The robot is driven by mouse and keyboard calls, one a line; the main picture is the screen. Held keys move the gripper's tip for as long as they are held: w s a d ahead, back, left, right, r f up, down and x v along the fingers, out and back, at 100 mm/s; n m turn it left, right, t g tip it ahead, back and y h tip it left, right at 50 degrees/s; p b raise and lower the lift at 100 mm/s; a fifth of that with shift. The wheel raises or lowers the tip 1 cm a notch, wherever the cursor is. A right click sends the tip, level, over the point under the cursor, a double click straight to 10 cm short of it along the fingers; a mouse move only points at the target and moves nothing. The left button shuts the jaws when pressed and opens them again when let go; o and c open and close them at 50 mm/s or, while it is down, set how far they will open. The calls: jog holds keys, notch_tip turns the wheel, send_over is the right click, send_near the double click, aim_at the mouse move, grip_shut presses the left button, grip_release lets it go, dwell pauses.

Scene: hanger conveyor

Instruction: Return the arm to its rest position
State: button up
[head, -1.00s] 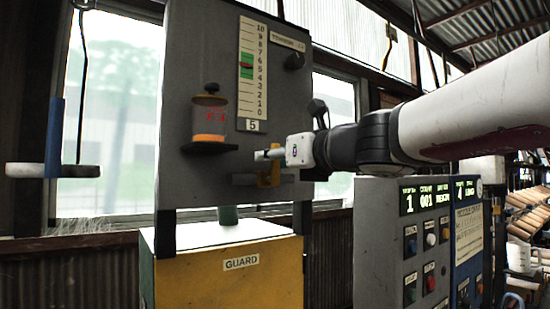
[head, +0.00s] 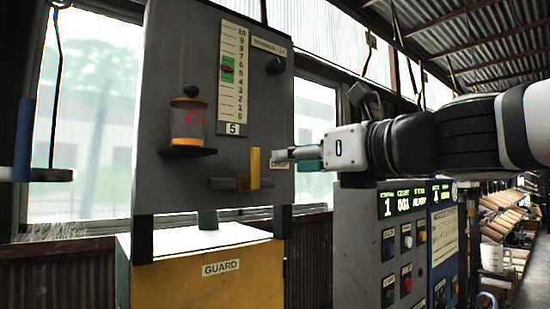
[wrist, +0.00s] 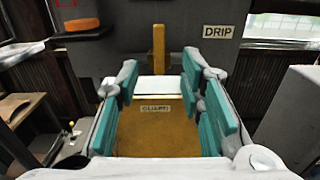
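My gripper (head: 298,155) is in front of the grey panel (head: 170,75), to the right of the yellow lever (head: 255,168), with a small gap in the picture. In the wrist view my gripper (wrist: 160,85) is open, its teal pads wide apart with nothing held between them. The yellow lever also shows in the wrist view (wrist: 158,48), upright beyond the fingertips. My arm reaches in from the right edge of the head view.
A yellow GUARD box (head: 205,275) stands below the panel. A control cabinet (head: 352,250) with lit displays stands below my arm. An amber jar (head: 187,120) sits on a small shelf on the panel. A DRIP label (wrist: 218,31) is right of the lever.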

dwell(0.3)
jog(key=s+f+n+g+h, duration=0.1)
jog(key=s+f+n+g, duration=0.3)
jog(key=f+n, duration=0.45)
jog(key=s+f+n+g+h, duration=0.2)
jog(key=s+f+n, duration=0.4)
jog(key=f, duration=0.4)
jog(key=s+d+f+n+g+h, duration=0.2)
jog(key=s+d+f+n+h, duration=0.1)
jog(key=s+d+f+n, duration=0.3)
jog(key=s+d+f+n+g+h, duration=0.2)
jog(key=s+d+f+n+h, duration=0.2)
jog(key=f+n, duration=0.5)
jog(key=shift+s+d+f+g, duration=0.4)
jog(key=shift+s+d+f, duration=0.35)
jog(key=shift+d, duration=0.4)
jog(key=shift+s+r, duration=0.1)
jog(key=shift+r, duration=0.05)
